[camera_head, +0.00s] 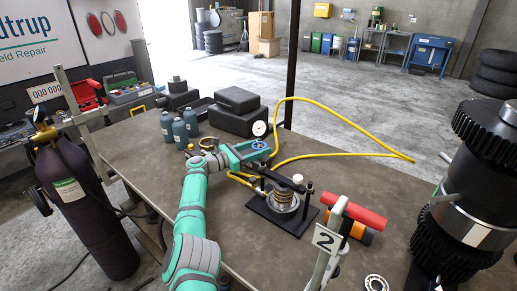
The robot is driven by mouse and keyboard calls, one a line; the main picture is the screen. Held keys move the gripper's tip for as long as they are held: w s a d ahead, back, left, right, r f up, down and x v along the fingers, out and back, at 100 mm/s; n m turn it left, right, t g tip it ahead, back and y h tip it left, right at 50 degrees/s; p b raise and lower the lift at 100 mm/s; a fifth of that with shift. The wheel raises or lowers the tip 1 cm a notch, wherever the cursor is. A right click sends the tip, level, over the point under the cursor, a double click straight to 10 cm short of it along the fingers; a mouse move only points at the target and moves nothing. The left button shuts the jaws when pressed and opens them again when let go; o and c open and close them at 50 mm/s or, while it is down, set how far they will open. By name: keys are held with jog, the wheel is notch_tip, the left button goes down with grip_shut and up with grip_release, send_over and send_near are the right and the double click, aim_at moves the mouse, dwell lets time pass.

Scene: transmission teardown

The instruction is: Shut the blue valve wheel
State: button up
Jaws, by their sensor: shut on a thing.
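The blue valve wheel (259,144) is small and sits near the middle of the workbench, just below a round white-faced gauge (260,128). My green arm reaches to it from the front of the bench. My gripper (258,151) is at the wheel and shut on it. The fingertips are small in this view, and part of the wheel and the valve body beneath it is hidden behind the gripper.
A yellow hose (345,138) loops across the bench behind and right of the valve. A black press-like fixture (283,206) stands close in front. Dark bottles (179,131) and black cases (236,110) stand behind left. Red and orange cylinders (356,213) lie to the right.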

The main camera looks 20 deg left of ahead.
jog(key=shift+r, duration=0.1)
jog(key=o, duration=1.1)
jog(key=shift+c, duration=0.2)
jog(key=shift+s+a, duration=0.35)
jog(key=v, duration=1)
jog(key=shift+d, duration=0.15)
